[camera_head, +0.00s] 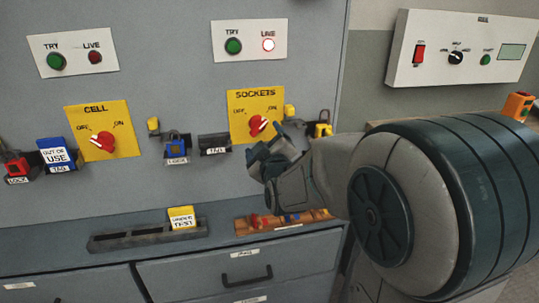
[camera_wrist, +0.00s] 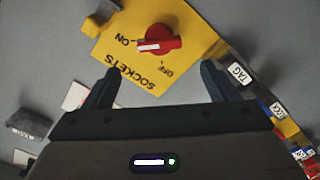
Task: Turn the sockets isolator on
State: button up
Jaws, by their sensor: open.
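The sockets isolator is a red rotary knob (camera_head: 262,126) on a yellow plate (camera_head: 241,97) marked OFF and ON. In the wrist view the knob (camera_wrist: 170,43) has its white mark towards ON. The LIVE lamp (camera_head: 268,45) above the plate glows white with a red rim; the green TRY button (camera_head: 233,46) is beside it. My gripper (camera_head: 268,149) is just below the knob, in front of the panel. In the wrist view my gripper (camera_wrist: 158,78) is open and empty, its fingers spread short of the knob and apart from it.
A blue padlock (camera_head: 176,147) and black tag holder (camera_head: 214,144) sit left of the plate, a yellow padlock (camera_head: 323,129) right. The cell isolator (camera_head: 102,142) is further left. A ledge below carries a wooden rack (camera_head: 323,214) and dark tray (camera_head: 112,241).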

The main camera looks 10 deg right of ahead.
jog(key=s, duration=0.6)
jog(key=shift+s, duration=0.3)
jog(key=s+d+r+m+g+p, duration=0.1)
jog(key=s+r+m+g+p, duration=0.2)
jog(key=s+m+g+p, duration=0.6)
jog(key=s+g+p, duration=0.6)
jog(key=s, duration=0.6)
jog(key=shift+s+d+r, duration=0.15)
jog(key=shift+s+r, duration=0.05)
